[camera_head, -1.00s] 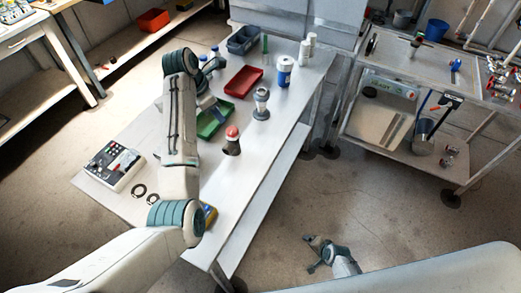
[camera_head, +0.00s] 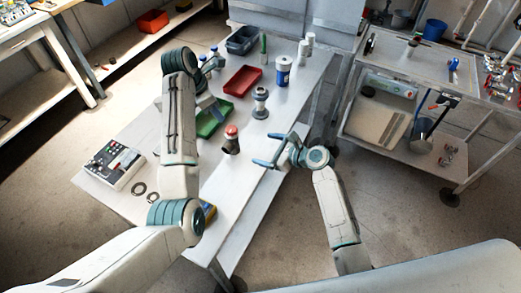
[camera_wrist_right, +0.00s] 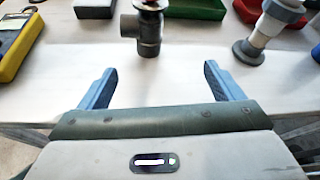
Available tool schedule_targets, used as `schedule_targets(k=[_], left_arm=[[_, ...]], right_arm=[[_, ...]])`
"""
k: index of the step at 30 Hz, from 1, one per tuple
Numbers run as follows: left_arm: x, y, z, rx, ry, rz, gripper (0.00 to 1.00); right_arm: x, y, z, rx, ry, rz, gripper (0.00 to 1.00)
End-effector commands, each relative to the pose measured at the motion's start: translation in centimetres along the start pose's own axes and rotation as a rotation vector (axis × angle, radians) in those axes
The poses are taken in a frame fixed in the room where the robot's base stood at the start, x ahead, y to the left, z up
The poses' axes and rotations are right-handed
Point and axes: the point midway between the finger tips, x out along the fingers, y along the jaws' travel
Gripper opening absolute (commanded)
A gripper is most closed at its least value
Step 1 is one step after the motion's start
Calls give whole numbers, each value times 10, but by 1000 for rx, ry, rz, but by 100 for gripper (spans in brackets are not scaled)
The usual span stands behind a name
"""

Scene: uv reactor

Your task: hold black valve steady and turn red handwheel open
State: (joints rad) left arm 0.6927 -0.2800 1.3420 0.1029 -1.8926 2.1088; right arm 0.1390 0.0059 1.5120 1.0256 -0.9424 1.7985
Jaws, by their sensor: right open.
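The black valve (camera_head: 231,147) stands upright on the white workbench (camera_head: 250,185), with its red handwheel (camera_head: 232,130) on top. In the right wrist view the valve body (camera_wrist_right: 148,35) is ahead, slightly left of centre between the fingers, and the handwheel (camera_wrist_right: 149,4) is cut by the top edge. My right gripper (camera_head: 278,148) is open and empty, at the bench's right edge, apart from the valve; its two blue fingers (camera_wrist_right: 160,70) point toward it.
A green tray (camera_head: 222,109) is behind the valve, with a grey-and-white fitting (camera_head: 260,103) to the right. A red tray (camera_head: 243,80) is farther back.

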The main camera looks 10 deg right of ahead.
Motion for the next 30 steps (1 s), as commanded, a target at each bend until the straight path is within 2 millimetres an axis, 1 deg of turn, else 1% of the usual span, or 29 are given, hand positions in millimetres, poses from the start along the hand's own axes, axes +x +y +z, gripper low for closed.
schedule_targets(k=[1,3,8,11,14,21,24,30], left_arm=[[0,0,0,0,0,0,36],[0,0,0,0,0,0,36],[0,0,0,0,0,0,36],[0,0,0,0,0,0,36],[0,0,0,0,0,0,36],[0,0,0,0,0,0,36],[0,0,0,0,0,0,36],[0,0,0,0,0,0,36]], right_arm=[[3,6,6,46,-3,21,87],[6,13,11,98,-3,45,87],[12,19,15,155,0,70,87],[22,20,16,162,-1,72,87],[37,22,16,161,0,72,87],[82,24,16,159,0,72,87],[97,26,16,159,1,72,87],[113,27,15,156,2,71,87]])
